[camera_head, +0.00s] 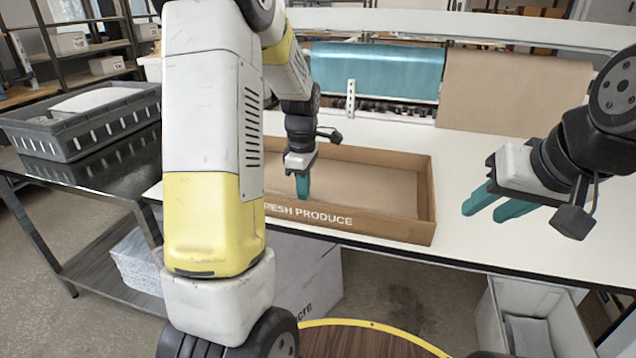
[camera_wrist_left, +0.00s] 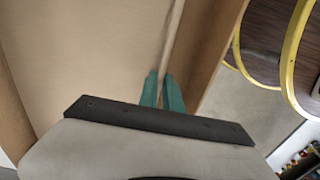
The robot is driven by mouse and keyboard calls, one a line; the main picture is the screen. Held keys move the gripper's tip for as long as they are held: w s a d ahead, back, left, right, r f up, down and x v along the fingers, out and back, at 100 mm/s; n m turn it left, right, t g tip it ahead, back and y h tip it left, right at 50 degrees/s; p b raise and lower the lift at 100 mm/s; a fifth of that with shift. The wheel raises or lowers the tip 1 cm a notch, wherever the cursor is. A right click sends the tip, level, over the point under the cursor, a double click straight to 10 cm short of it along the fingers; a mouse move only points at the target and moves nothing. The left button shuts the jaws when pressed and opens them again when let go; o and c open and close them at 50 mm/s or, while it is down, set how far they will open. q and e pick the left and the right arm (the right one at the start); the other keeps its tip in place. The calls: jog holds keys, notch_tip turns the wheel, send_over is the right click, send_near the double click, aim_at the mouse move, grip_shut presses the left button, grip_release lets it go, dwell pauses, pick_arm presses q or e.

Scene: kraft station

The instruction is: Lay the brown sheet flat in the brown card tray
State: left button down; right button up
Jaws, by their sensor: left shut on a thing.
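The brown card tray (camera_head: 425,205), marked "FRESH PRODUCE" on its front wall, stands on the white table. The brown sheet (camera_head: 370,188) lies inside it and covers much of the floor. My left gripper (camera_head: 303,190) reaches down into the tray near the front wall. In the left wrist view its teal fingers (camera_wrist_left: 163,92) are shut on the edge of the sheet (camera_wrist_left: 90,50), which runs alongside the tray wall (camera_wrist_left: 212,60). My arm hides the tray's left end in the head view. My right gripper (camera_head: 484,208) is open and empty, right of the tray above the table.
A teal sheet (camera_head: 375,72) and a brown paper sheet (camera_head: 510,95) hang at the table's back. A grey crate (camera_head: 90,120) stands on the metal side table at left. A white bin (camera_head: 535,310) is below the front edge. The table right of the tray is clear.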

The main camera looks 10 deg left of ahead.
pick_arm(q)
jog(key=c, duration=1.5)
grip_release()
jog(key=shift+o, duration=0.2)
jog(key=shift+r, duration=0.1)
notch_tip(320, 180, up, 8)
jog(key=shift+s+f, duration=0.1)
jog(key=shift+f, duration=0.05)
jog(key=s+d+r+m+t, duration=0.2)
jog(key=s+r+m, duration=0.1)
jog(key=s+m, duration=0.3)
jog(key=s+d+r+m+t+h, duration=0.1)
jog(key=s+d+r+m+t, duration=0.1)
jog(key=s+m, duration=0.4)
jog(key=s+d+r+m+t+h, duration=0.1)
jog(key=s+d+r+m+t, duration=0.1)
jog(key=s+m, duration=0.4)
jog(key=shift+s+d+r, duration=0.45)
jog(key=shift+s+r, duration=0.6)
jog(key=shift+s, duration=0.25)
